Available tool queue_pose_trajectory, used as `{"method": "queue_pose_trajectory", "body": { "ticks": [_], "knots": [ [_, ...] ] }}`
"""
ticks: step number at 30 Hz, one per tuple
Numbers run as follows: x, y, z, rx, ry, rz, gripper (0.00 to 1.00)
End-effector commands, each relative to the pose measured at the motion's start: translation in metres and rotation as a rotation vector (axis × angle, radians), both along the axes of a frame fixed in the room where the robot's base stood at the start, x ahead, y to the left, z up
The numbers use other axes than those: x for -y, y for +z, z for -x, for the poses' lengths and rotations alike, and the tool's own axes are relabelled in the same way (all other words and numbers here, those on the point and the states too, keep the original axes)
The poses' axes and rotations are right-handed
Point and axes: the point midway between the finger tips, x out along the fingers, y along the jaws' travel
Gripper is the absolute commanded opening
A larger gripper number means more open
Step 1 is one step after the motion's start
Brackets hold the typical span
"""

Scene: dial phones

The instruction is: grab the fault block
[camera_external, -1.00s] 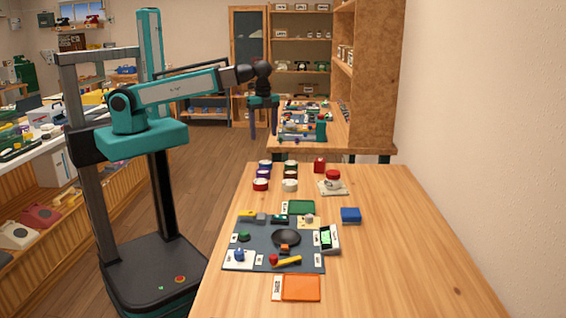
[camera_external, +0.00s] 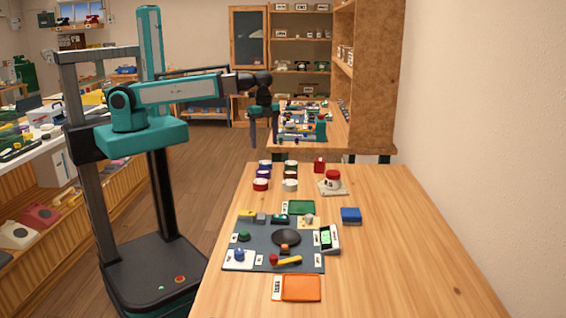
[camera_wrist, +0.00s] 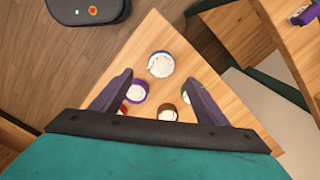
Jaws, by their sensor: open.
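I cannot tell for sure which thing is the fault block. A small orange block (camera_external: 285,247) sits by the black round dish (camera_external: 286,237) on the dark mat (camera_external: 262,262). A blue block (camera_external: 351,215) lies on the table right of the mat. My gripper (camera_external: 264,132) is open and empty, pointing down, high up near the far end of the table. In the wrist view my gripper (camera_wrist: 157,82) shows two purple fingers spread apart above round pots, with no block between them.
Several round pots (camera_external: 290,185) stand at the table's far left, with a red item (camera_external: 319,165) beside them. A green tray (camera_external: 301,207) and an orange tray (camera_external: 301,288) flank the mat. The table's right side is clear.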

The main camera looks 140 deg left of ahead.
Motion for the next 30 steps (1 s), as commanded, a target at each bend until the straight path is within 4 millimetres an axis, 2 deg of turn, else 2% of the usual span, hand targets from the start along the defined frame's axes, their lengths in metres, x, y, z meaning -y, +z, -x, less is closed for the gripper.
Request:
{"method": "queue_pose_trajectory", "body": {
  "ticks": [15,30],
  "knots": [
    [0.0,-0.042,0.0,0.0,0.0,0.001,0.68],
    [0.0,-0.046,0.0,0.0,0.0,-0.001,0.68]
  ]
}}
